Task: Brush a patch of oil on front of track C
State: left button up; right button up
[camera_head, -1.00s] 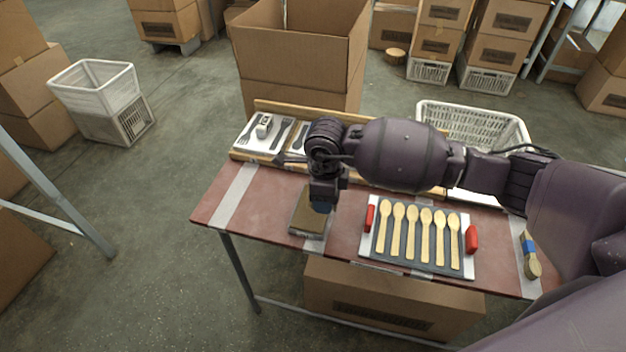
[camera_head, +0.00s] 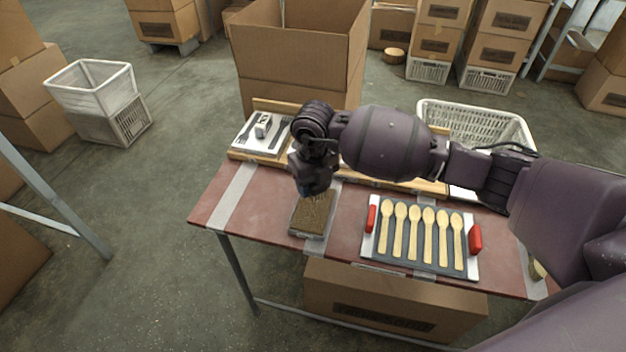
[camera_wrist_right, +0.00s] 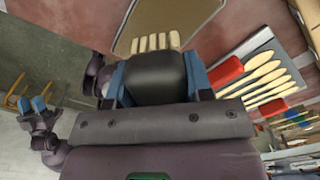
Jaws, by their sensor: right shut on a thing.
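My right gripper (camera_head: 305,189) is at the far edge of a shallow tray with a brown pad (camera_head: 314,213). In the right wrist view its blue fingers (camera_wrist_right: 158,82) are shut on a dark-handled brush (camera_wrist_right: 157,75) with pale bristle tufts pointing toward the pad tray (camera_wrist_right: 185,22). My left gripper (camera_wrist_right: 31,105) shows at the left of that view, its two blue tips apart and empty. No track label is readable; a press plate with wooden spoons (camera_head: 413,232) and red handles (camera_head: 475,237) lies to the right of the pad.
A wooden-edged rack with cutlery panels (camera_head: 262,134) runs along the back of the red table (camera_head: 215,190), partly hidden by my right arm. A white crate (camera_head: 480,122) stands behind right. A tall carton (camera_head: 300,60) stands behind the table. Another brush (camera_head: 537,270) is mostly hidden by my arm.

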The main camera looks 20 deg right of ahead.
aim_at(314, 207)
notch_tip(314, 207, down, 3)
jog(key=shift+f+b, duration=0.1)
jog(key=shift+b, duration=0.6)
jog(key=shift+f+b, duration=0.65)
jog(key=shift+f, duration=0.3)
jog(key=shift+f, duration=0.45)
dwell(0.7)
dwell(0.8)
jog(key=shift+f, duration=0.15)
dwell(0.3)
